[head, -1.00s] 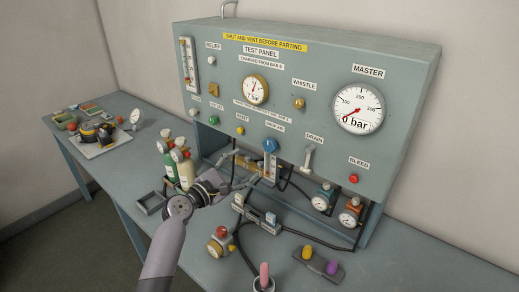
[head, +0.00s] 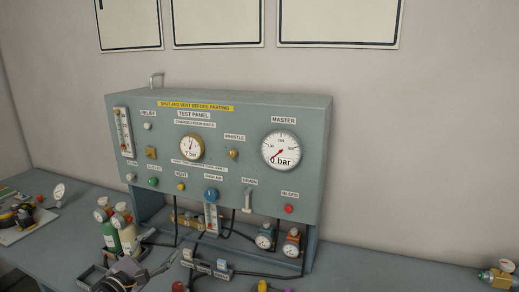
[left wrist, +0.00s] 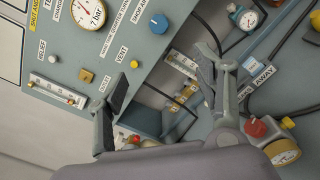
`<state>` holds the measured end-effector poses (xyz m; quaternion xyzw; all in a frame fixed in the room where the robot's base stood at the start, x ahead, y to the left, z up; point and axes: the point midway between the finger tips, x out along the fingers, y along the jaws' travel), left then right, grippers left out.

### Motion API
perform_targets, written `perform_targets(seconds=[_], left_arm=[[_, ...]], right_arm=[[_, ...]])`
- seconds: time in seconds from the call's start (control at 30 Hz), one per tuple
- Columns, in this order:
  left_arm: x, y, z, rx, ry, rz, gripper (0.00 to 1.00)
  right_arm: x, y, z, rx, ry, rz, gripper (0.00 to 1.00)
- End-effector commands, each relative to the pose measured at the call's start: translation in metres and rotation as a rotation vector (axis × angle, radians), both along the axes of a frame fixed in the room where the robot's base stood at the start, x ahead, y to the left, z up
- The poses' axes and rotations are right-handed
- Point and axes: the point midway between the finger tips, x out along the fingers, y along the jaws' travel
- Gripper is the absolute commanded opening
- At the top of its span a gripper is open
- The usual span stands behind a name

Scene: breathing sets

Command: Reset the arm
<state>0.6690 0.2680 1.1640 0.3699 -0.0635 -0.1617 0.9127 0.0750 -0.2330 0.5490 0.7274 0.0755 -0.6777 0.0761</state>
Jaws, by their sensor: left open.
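My left gripper (head: 160,260) is low in the head view, in front of the test panel (head: 240,110), partly cut off by the bottom edge. In the left wrist view its two fingers (left wrist: 163,78) are spread apart with nothing between them, in front of the panel's lower opening. The gas bottles (head: 120,232) stand beside it, with gauges on top. My right gripper does not show.
The master gauge (head: 281,150) reads 0 bar. A blue knob (head: 211,194) sits low on the panel. Two small gauges (head: 278,240) stand beneath it with black hoses. A red-knobbed fitting (left wrist: 268,137) is close to my left gripper.

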Motion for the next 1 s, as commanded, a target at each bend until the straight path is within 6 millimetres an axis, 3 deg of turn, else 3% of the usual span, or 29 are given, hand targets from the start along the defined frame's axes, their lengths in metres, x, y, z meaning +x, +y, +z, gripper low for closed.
perform_targets(seconds=[0.03, 0.13, 0.37, 0.57, 0.77, 0.9, 1.0], left_arm=[[0.000, 0.000, 0.000, 0.000, 0.000, 0.000, 0.62], [-0.010, -0.010, -0.012, 0.084, 0.010, -0.025, 0.62], [-0.034, -0.033, -0.040, 0.294, 0.031, -0.095, 0.62], [-0.072, -0.058, -0.078, 0.572, 0.053, -0.202, 0.62], [-0.140, -0.085, -0.132, 0.986, 0.076, -0.405, 0.62], [-0.212, -0.095, -0.170, 1.348, 0.083, -0.631, 0.62], [-0.254, -0.094, -0.185, 1.545, 0.082, -0.776, 0.62]], right_arm=[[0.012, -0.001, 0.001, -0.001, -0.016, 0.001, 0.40], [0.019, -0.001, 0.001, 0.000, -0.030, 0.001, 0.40], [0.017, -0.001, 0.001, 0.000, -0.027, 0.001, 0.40], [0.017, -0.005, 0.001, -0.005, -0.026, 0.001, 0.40], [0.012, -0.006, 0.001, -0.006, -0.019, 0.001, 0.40], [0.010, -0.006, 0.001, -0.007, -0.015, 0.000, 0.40], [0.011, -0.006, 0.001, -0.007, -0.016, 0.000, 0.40]])
